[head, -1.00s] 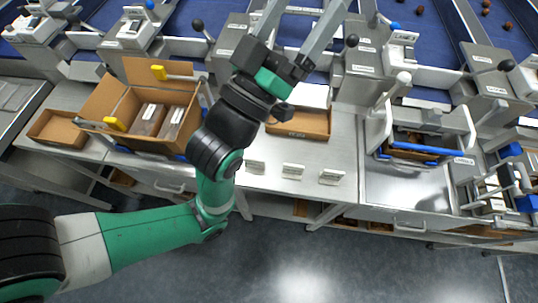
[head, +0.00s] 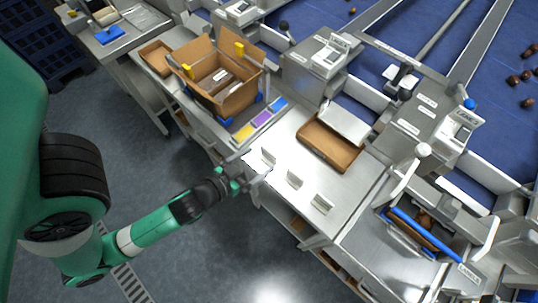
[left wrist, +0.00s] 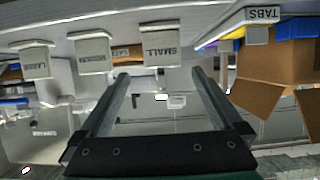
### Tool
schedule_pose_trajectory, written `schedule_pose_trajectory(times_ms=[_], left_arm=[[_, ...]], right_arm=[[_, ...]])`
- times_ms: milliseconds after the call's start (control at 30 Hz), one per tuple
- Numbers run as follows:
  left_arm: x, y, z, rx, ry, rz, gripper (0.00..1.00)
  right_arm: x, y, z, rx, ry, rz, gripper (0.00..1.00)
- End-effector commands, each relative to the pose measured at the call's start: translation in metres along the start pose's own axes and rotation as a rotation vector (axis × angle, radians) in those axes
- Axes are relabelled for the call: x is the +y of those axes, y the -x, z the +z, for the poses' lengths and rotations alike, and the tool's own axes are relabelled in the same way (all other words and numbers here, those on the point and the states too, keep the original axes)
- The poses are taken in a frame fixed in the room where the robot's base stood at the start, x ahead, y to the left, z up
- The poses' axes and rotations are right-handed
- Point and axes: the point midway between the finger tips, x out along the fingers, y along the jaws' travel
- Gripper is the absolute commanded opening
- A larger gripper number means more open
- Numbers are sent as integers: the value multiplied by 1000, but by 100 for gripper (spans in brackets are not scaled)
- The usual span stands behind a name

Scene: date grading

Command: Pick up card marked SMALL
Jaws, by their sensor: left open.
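The card marked SMALL (left wrist: 160,45) is a small pale card with dark lettering, straight ahead in the left wrist view. In the head view it is the leftmost of three standing cards (head: 268,157) on the steel bench. My left gripper (head: 262,172) is open and empty, just off the bench's front edge beside this card. In the left wrist view its fingers (left wrist: 160,80) are spread, with the card beyond and between their tips, apart from them. The card marked MEDIUM (left wrist: 94,54) and a third card (left wrist: 36,61) stand alongside. My right gripper is not in view.
An open cardboard box (head: 228,98) stands left of the cards, with yellow, purple and blue tabs (head: 262,118) in front. A shallow brown tray (head: 325,147) lies behind the cards. The bench top (head: 345,190) right of the cards is clear.

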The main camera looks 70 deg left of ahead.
Motion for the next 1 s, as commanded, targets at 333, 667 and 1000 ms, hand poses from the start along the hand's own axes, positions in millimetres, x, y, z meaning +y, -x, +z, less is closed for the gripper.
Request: schedule_pose_trajectory(times_ms=[333, 667, 1000], left_arm=[[0, -46, 0, 1, -1, 0, 100], [-5, -87, 2, 4, 1, -1, 100], [-4, -98, 1, 1, 0, 1, 98]], right_arm=[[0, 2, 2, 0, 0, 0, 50], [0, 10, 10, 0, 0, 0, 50], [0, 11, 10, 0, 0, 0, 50]])
